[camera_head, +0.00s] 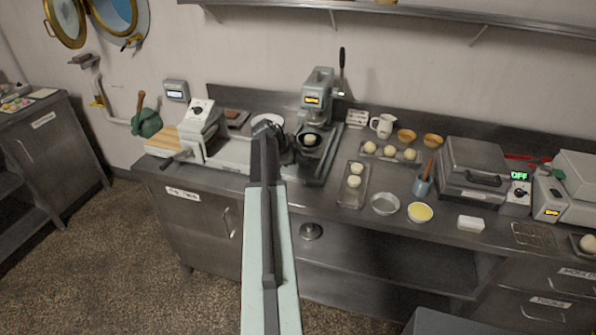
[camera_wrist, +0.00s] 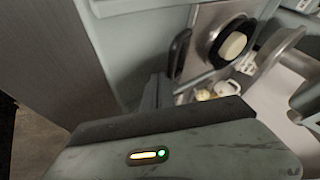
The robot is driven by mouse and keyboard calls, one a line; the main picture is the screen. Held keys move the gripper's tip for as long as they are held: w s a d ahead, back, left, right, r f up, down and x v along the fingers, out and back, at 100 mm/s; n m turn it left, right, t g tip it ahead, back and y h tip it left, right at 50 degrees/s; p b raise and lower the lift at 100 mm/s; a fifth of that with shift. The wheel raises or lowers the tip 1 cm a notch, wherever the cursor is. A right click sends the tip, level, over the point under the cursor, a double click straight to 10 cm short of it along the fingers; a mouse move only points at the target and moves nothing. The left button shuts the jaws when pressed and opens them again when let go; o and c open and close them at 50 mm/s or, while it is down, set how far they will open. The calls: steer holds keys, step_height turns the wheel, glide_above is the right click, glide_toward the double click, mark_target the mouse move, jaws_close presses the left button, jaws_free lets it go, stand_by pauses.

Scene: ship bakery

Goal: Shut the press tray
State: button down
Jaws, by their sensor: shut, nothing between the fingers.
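The dough press (camera_head: 317,88) stands at the back of the counter, a grey machine with a lit display and a tall dark lever. Its press tray carries a dark round plate with a pale dough ball (camera_head: 309,139), in plain sight below and in front of the head. The wrist view shows the metal press tray (camera_wrist: 203,28) with the dark plate and ball, and a black handle (camera_wrist: 180,54) on its near side. My gripper (camera_head: 284,148) is shut and empty, just left of the tray. In the wrist view, my gripper (camera_wrist: 155,92) is beside the handle; contact is unclear.
A white-topped machine (camera_head: 200,122) stands to the left. A tray of dough balls (camera_head: 353,185), bowls, a blue cup (camera_head: 423,183) and a grey press-like box (camera_head: 474,165) lie to the right. The counter's front edge runs below my arm.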

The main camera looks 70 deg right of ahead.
mark_target(312, 152)
steer(key=d, duration=0.8)
steer(key=shift+w, duration=0.25)
steer(key=shift+d+r, duration=0.1)
steer(key=shift+d, duration=0.1)
steer(key=shift+r, duration=0.15)
